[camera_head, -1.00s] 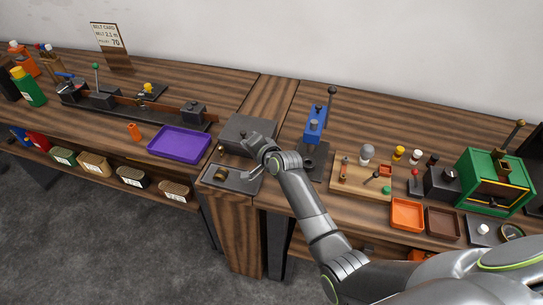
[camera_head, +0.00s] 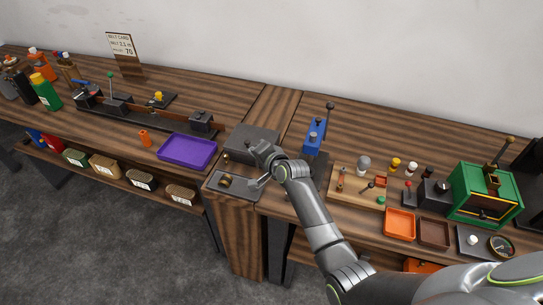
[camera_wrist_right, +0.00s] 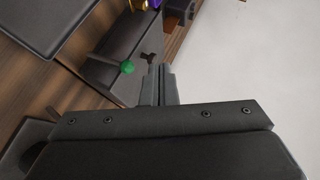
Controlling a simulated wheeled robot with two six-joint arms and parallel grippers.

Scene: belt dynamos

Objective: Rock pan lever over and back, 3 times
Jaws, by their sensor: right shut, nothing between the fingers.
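My right arm reaches in from the lower right in the head view. Its gripper (camera_head: 256,185) is low over the right end of a small dark plate (camera_head: 232,191) at the front edge of the bench. The plate carries a brass-coloured part (camera_head: 225,181). I cannot tell which part is the pan lever; the wrist and gripper cover some of this spot. In the right wrist view the fingers (camera_wrist_right: 160,84) are together and empty. A green ball knob (camera_wrist_right: 127,67) shows just left of them, apart from the fingertips in the picture. My left gripper is not in view.
A dark grey block (camera_head: 250,138) stands right behind the plate. A purple tray (camera_head: 187,150) is to the left. A blue lever device (camera_head: 315,135), a wooden tool board (camera_head: 345,193) and a green box (camera_head: 485,190) stand to the right.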

